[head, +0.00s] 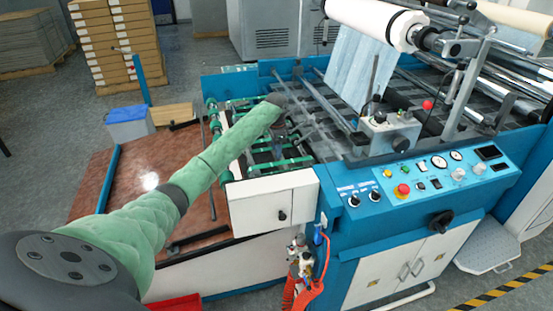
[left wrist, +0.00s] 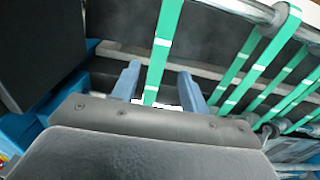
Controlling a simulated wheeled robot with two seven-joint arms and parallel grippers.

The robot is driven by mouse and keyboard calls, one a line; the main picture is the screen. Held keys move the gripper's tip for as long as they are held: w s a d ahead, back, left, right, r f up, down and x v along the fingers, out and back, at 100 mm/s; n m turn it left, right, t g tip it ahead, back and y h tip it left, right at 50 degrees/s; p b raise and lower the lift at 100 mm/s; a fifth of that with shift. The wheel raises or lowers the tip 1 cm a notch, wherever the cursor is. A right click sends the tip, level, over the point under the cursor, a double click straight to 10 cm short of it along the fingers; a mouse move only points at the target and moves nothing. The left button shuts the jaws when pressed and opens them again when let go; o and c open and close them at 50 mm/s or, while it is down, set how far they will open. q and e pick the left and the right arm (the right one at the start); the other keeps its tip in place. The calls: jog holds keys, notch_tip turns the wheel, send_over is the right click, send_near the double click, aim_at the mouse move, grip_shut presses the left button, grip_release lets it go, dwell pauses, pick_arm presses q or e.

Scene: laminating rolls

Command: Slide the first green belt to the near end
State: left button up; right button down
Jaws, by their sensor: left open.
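My left gripper (left wrist: 160,88) is open, with its two blue-grey fingers apart. A green belt with white marks (left wrist: 166,40) runs between these fingers in the left wrist view; I cannot tell whether either finger touches it. The belt's lower part is hidden behind the gripper body. Several more green belts (left wrist: 240,72) lie to the right, looped over a metal shaft (left wrist: 240,10). In the head view my left arm reaches over the belt section, and the gripper is small and hard to make out there. A green belt (head: 285,164) shows near the white cabinet. My right gripper is not in view.
The blue machine's control panel (head: 430,180) and a large white roll (head: 370,20) stand to the right. A brown board (head: 120,185) lies left of the belts. A white cabinet (head: 262,205) borders the belt section at the front.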

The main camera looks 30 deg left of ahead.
aim_at(276, 164)
pick_arm(q)
jog(key=shift+f+p, duration=0.7)
jog(key=shift+f, duration=2)
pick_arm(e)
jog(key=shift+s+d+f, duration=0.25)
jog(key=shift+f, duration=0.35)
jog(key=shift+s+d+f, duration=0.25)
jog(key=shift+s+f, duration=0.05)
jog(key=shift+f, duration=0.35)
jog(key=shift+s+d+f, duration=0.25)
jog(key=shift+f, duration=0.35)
pick_arm(q)
grip_shut()
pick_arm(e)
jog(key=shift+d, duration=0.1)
